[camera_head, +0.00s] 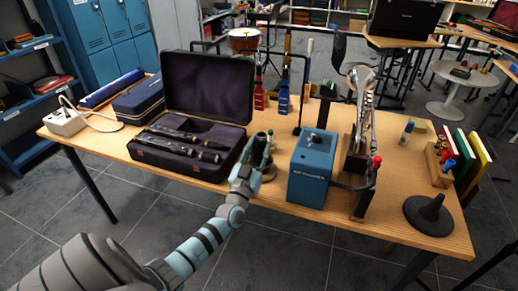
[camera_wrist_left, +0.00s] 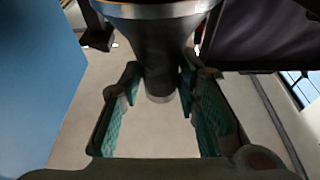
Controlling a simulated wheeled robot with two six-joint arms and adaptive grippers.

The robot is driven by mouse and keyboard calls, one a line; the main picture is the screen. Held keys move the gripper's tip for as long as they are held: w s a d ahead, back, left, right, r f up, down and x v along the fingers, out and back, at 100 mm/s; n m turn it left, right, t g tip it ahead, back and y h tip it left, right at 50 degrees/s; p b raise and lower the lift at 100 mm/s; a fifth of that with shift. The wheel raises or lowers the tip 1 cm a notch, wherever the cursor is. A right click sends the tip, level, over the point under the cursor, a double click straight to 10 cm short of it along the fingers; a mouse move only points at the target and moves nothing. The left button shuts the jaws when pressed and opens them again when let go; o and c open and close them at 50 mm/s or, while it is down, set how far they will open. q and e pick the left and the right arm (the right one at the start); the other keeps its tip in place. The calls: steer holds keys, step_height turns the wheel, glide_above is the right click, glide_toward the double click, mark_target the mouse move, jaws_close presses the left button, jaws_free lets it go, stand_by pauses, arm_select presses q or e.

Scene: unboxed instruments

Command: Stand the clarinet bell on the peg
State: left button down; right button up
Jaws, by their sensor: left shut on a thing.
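The clarinet bell (camera_head: 262,141) is dark and flared, between the fingers of my left gripper (camera_head: 257,155), beside the open case. In the left wrist view, the bell (camera_wrist_left: 152,45) has its wide silver-rimmed end at the top and a narrow ringed end lower down. The teal finger pads of my left gripper (camera_wrist_left: 158,105) close on its sides. A black tapered peg (camera_head: 430,208) stands on a round base at the table's right front. My right gripper is not in view.
The open case (camera_head: 187,160) holds dark clarinet parts, left of my gripper. A blue box (camera_head: 311,170) stands just right of it, with a metal instrument on a stand (camera_head: 357,145) beyond. A dark round shape (camera_head: 268,173) lies partly hidden behind my gripper. Books stand at the right.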

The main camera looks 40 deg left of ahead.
arm_select(q)
steer(key=shift+f, duration=0.1)
steer(key=c, duration=1.1)
jaws_free()
steer(key=shift+f, duration=0.1)
steer(key=shift+c, duration=0.3)
steer(key=p+v, duration=0.1)
steer(key=v, duration=0.3)
steer(key=shift+s+p, duration=0.15)
steer(key=shift+p, duration=0.15)
steer(key=shift+v, duration=0.85)
steer(key=shift+d, duration=0.15)
